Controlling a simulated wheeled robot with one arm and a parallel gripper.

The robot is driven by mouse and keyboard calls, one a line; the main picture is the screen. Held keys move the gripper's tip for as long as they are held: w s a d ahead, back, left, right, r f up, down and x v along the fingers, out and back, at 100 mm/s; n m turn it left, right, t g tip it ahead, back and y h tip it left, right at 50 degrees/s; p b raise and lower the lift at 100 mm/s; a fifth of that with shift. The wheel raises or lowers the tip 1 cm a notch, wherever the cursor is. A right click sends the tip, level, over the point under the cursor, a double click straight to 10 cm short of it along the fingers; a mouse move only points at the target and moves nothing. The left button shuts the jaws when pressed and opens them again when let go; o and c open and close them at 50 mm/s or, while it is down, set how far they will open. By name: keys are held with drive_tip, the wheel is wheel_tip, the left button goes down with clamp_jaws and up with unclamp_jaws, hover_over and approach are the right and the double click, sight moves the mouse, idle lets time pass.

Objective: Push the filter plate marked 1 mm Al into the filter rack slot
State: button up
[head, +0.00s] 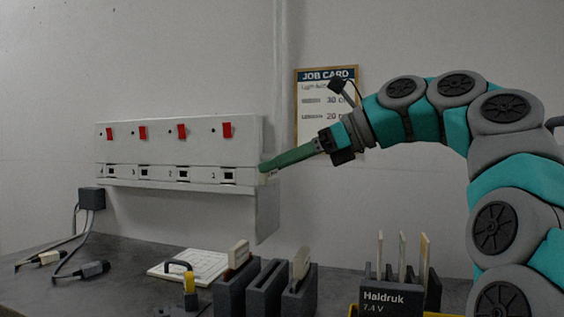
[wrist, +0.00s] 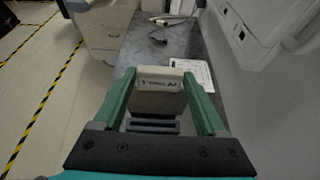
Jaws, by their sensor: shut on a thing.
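My gripper (head: 266,170) reaches left to the right end of a white wall panel. Its green fingers (wrist: 159,75) are shut on a pale plate (wrist: 160,84), which has small dark lettering on its top edge, too blurred to read. Dark slotted blocks (head: 263,290) stand on the bench below, and a slotted dark block (wrist: 152,125) shows under the plate in the wrist view. Two of the blocks hold pale plates (head: 239,254) (head: 300,263). I cannot tell which slot is the filter rack slot.
The white wall panel (head: 160,148) carries several red switches and small sockets. A dark holder marked Haldruk 7.4 V (head: 385,298) with thin upright plates stands at the right.

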sight(270, 199)
drive_tip(key=shift+r, duration=0.1)
idle(0.3)
drive_tip(key=shift+s+f+b, duration=0.1)
drive_tip(key=shift+f+b, duration=0.35)
drive_tip(key=shift+f, duration=0.15)
drive_tip(key=shift+f+b, duration=1)
drive_tip(key=shift+f, duration=1.2)
drive_tip(key=shift+p, duration=1.45)
wheel_tip(270, 199, down, 8)
drive_tip(key=shift+b, duration=0.45)
idle(2.5)
